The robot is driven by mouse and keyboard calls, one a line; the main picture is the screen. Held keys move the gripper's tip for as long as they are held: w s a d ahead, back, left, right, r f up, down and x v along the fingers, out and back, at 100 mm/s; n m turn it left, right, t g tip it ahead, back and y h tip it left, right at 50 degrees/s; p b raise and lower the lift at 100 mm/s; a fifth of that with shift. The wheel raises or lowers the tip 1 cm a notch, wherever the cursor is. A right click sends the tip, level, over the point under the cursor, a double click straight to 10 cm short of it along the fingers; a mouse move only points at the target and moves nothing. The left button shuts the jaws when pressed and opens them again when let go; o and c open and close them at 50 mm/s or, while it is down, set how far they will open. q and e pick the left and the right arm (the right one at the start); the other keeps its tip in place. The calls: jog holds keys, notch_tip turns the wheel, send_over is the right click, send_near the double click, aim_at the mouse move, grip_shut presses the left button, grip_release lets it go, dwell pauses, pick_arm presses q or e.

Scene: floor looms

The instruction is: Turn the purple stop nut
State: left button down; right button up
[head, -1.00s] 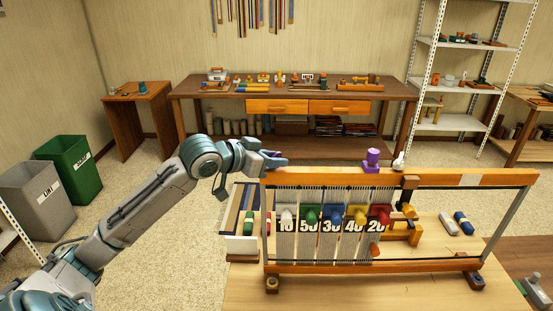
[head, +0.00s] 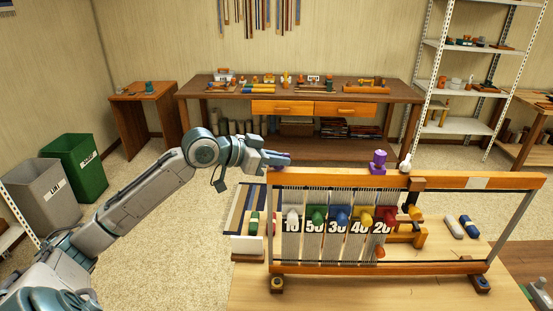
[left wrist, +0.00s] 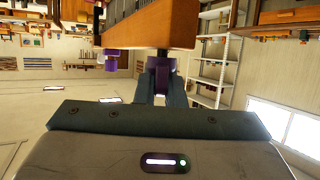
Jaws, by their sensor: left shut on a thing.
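The purple stop nut (left wrist: 160,65) sits on a dark bolt at the left end of the loom's orange top beam (head: 460,180). My left gripper (head: 276,160) reaches it from the left and is shut on it. In the left wrist view the two dark fingers of my left gripper (left wrist: 160,85) stand on either side of the nut, close to the beam's end. The nut is partly hidden by the fingers in the head view. My right gripper is out of view.
A second purple piece (head: 378,160) and a white knob (head: 405,163) stand on the top beam. Coloured pegs hang over numbers 10, 50, 30, 40 and 20 on the loom. A workbench (head: 225,92) stands behind, with bins (head: 85,165) at left.

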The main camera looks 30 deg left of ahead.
pick_arm(q)
jog(key=shift+f+m+g+h+b, duration=0.15)
jog(key=shift+m+g+h+b, duration=0.15)
jog(key=shift+m+g+h, duration=0.45)
jog(key=m+g+h+b, duration=0.1)
jog(key=m+g+h, duration=0.2)
jog(key=m, duration=0.1)
jog(key=shift+w, duration=0.1)
jog(key=shift+m+g+h+b, duration=0.55)
jog(key=shift+m+g, duration=0.4)
jog(key=shift+g, duration=0.1)
jog(key=shift+m+g+h, duration=0.3)
jog(key=shift+m+g, duration=0.6)
jog(key=shift+g, duration=0.1)
jog(key=shift+m+g+p, duration=0.3)
jog(key=shift+m+g, duration=0.1)
jog(key=m+g+p, duration=0.2)
jog(key=g+p, duration=0.1)
jog(key=shift+r, duration=0.2)
jog(key=shift+f+m+g+p, duration=0.1)
jog(key=shift+m+g+p, duration=0.3)
jog(key=shift+m+p, duration=0.3)
jog(key=shift+f+g, duration=0.2)
jog(key=shift+g, duration=0.1)
